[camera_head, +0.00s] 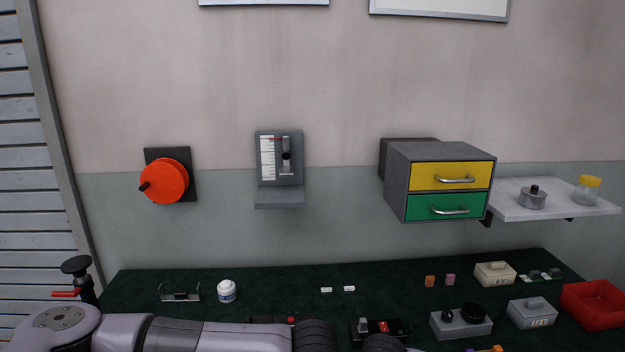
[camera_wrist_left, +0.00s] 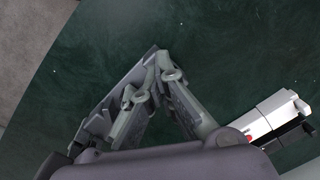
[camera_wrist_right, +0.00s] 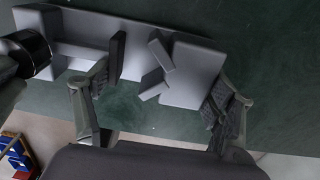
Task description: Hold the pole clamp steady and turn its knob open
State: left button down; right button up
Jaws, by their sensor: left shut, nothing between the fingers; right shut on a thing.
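A grey piece with several slab-like parts (camera_wrist_right: 195,75) lies between the fingers of my right gripper (camera_wrist_right: 160,105) in the right wrist view. A dark round cylinder (camera_wrist_right: 32,50) shows at its left end. I cannot tell surely whether this is the pole clamp and its knob. My right gripper is shut on this piece.
A white and black device (camera_wrist_left: 272,120) lies right of my left gripper. On the table are a white jar (camera_head: 227,291), a grey box with black knobs (camera_head: 448,327) and a red tray (camera_head: 600,290). A drawer unit (camera_head: 398,180) and a shelf (camera_head: 515,208) are on the wall.

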pick_arm(q)
jog(key=shift+d, duration=0.25)
jog(key=shift+s, duration=0.15)
jog(key=shift+s, duration=0.35)
pick_arm(e)
jog(key=shift+w, duration=0.1)
pick_arm(q)
notch_tip(320, 180, up, 6)
jog(key=shift+d, duration=0.15)
dwell(0.4)
pick_arm(e)
jog(key=o, duration=1.3)
